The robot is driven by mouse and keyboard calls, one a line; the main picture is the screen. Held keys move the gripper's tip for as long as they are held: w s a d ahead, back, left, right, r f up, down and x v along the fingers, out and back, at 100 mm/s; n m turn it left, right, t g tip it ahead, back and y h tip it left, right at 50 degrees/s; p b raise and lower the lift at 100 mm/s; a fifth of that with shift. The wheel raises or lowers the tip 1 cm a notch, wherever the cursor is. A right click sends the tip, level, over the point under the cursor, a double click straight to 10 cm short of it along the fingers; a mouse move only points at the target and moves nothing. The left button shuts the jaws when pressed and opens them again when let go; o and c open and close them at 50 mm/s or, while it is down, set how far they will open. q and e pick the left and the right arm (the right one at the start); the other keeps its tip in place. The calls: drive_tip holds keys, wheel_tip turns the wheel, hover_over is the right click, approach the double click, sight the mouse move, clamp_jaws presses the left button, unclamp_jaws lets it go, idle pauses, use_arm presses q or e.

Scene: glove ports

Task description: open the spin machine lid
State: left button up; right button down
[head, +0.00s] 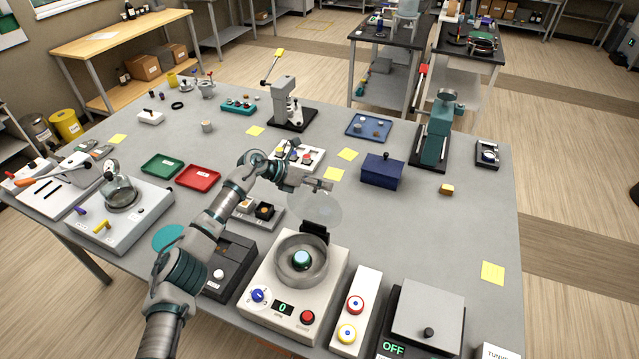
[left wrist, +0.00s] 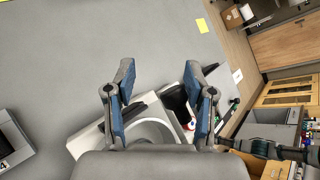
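The spin machine (head: 265,295) is a white box at the front edge of the table, with a round bowl, a blue knob, a display reading 0 and a red button. Its clear round lid (head: 316,210) stands raised at the back of the bowl, above a black hinge (head: 315,229). My left gripper (head: 318,185) is at the lid's upper edge; I cannot tell whether it touches. In the left wrist view my left gripper (left wrist: 163,90) has its two fingers apart with nothing seen held. A white rounded body (left wrist: 95,138) shows below them.
A white two-button box (head: 352,310) and a scale-like device (head: 428,310) stand right of the machine. A dark box (head: 225,268) is at its left. A navy box (head: 382,172) stands farther back.

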use_arm(q)
drive_tip(key=v, duration=1.1)
drive_tip(key=shift+r, duration=0.2)
use_arm(e)
drive_tip(key=shift+w+d, duration=0.1)
drive_tip(key=shift+d, duration=0.15)
